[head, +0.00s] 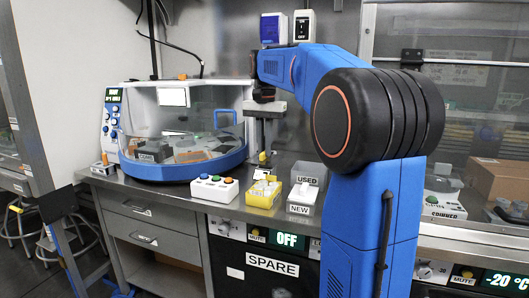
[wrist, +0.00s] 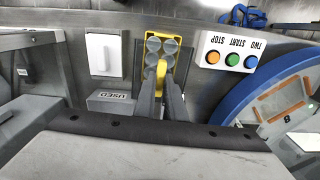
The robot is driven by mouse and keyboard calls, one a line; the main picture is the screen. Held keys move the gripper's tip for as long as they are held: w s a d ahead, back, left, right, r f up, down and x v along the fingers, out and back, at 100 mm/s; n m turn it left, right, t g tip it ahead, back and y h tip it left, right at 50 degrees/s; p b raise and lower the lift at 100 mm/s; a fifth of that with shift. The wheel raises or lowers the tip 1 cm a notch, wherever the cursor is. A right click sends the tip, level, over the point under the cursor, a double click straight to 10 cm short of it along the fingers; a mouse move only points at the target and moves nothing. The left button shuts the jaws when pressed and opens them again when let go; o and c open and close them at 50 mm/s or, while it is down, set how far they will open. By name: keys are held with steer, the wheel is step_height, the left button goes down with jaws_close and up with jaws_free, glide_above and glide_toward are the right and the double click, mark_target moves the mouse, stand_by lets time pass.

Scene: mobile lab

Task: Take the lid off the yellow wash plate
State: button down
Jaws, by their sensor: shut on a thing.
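The yellow wash plate (head: 263,198) stands on the counter between the button box and the NEW/USED holder. In the wrist view the yellow plate (wrist: 155,36) shows several round grey wells. My gripper (head: 263,156) points down, above and behind the plate in the head view. It is shut on a small yellow piece, which shows between the fingertips in the wrist view (wrist: 161,70) and looks like the lid's grip. The fingers hide part of the plate. I cannot make out the lid's outline or whether it touches the plate.
A white box with coloured buttons (head: 214,189) stands left of the plate. The NEW/USED holder (head: 300,208) stands close on its right. A blue-rimmed machine with a clear cover (head: 185,165) fills the left of the counter. A glass-fronted cabinet (head: 480,120) stands at the right.

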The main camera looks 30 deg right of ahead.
steer(key=shift+r, duration=0.2)
steer(key=shift+r, duration=1.8)
